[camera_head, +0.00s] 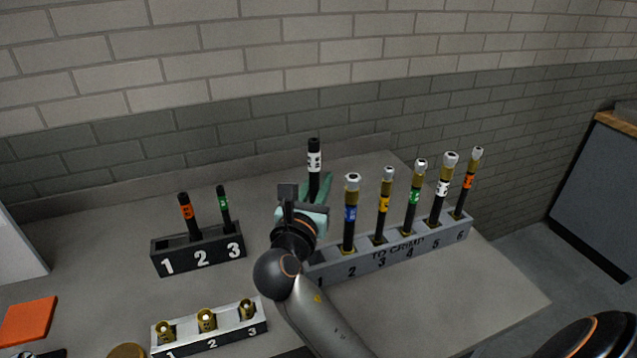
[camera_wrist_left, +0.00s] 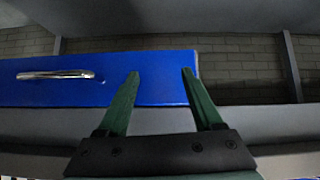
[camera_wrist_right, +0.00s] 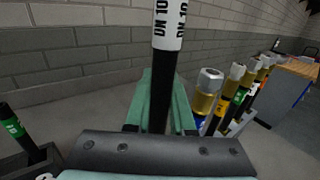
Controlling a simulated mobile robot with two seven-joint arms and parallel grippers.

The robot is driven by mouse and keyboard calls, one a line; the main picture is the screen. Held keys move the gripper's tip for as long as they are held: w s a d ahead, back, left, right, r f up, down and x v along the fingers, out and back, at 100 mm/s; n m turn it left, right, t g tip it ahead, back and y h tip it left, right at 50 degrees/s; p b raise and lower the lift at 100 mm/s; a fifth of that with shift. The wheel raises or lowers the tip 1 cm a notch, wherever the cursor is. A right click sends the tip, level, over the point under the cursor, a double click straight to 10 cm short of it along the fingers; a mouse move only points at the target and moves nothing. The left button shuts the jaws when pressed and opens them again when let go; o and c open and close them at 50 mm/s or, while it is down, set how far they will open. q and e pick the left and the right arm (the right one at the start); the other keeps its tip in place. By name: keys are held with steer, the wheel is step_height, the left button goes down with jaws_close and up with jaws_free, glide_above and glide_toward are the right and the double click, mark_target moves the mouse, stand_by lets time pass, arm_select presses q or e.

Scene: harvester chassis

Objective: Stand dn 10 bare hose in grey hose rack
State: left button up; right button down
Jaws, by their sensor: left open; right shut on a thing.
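The bare hose (camera_head: 314,158) is black with a white DN 10 band and stands upright in my right gripper (camera_head: 317,196). It also shows in the right wrist view (camera_wrist_right: 168,30), between the green fingers. The long grey rack (camera_head: 437,243), marked TO CRIMP, stands right of the gripper. Hoses with metal ends stand at its numbers 2 to 6; my right arm partly hides the number 1 end. My left gripper (camera_wrist_left: 160,75) is open and empty in front of a blue drawer front, seen only in the left wrist view.
A dark rack (camera_head: 170,263) holds an orange-banded hose (camera_head: 188,217) at 2 and a green-banded hose (camera_head: 224,208) at 3; its 1 looks empty. A pale rack (camera_head: 236,334) holds brass fittings. An orange block (camera_head: 28,320) lies left. A brick wall backs the bench.

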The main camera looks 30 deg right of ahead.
step_height(320, 180, down, 5)
steer(key=b, duration=0.6)
steer(key=shift+r, duration=0.15)
steer(key=shift+p, duration=0.7)
stand_by(0.3)
stand_by(0.4)
steer(key=shift+f+b, duration=1.4)
steer(key=shift+f, duration=2.3)
steer(key=shift+r+p, duration=0.15)
steer(key=shift+p, duration=1.1)
steer(key=shift+f, duration=0.2)
steer(key=shift+p, duration=0.55)
